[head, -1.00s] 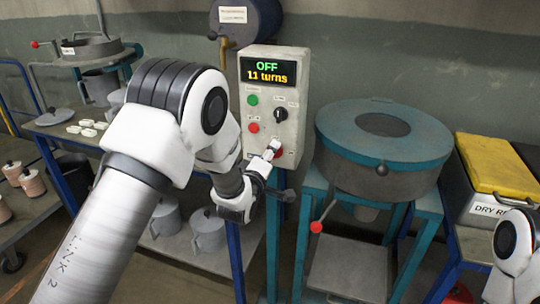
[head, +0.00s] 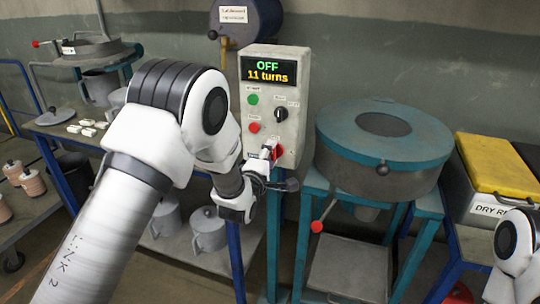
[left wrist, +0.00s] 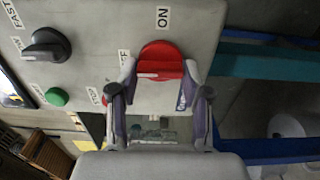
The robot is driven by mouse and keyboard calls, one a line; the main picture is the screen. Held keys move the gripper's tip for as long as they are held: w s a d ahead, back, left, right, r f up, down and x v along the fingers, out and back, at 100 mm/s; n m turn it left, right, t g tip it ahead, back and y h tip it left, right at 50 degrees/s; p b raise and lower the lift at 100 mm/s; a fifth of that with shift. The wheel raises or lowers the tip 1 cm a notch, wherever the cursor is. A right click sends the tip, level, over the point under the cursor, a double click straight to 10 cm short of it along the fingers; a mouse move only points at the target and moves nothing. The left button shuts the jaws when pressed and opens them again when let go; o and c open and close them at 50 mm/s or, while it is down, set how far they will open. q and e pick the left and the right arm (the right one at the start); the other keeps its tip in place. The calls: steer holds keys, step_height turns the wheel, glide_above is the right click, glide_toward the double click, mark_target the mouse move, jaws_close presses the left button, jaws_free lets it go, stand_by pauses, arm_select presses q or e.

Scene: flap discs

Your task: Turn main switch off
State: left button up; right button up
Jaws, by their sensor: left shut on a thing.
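The main switch is a round red knob (head: 277,151) low on the right of the grey control box (head: 289,92). In the left wrist view the red knob (left wrist: 160,62) has a raised bar lying level in the picture, in line with the partly hidden OFF label (left wrist: 124,57). The ON label (left wrist: 162,18) is at the knob's top side there. My left gripper (head: 268,156) is at the knob; in the left wrist view its fingers (left wrist: 158,88) are shut on the knob, one on each side. My right gripper is out of view.
The box's display (head: 270,71) reads "OFF 11 turns". A green button (head: 253,99), a black selector (head: 281,114) and a smaller red button (head: 254,127) are close by. A blue-grey round drum (head: 383,150) on a teal stand, with a red-tipped lever (head: 317,226), stands just right.

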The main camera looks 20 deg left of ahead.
arm_select(q)
steer(key=shift+r, duration=0.2)
steer(key=o, duration=1.2)
steer(key=shift+c, duration=0.2)
steer(key=shift+w+f, duration=0.15)
steer(key=s, duration=1.2)
steer(key=shift+a, duration=0.2)
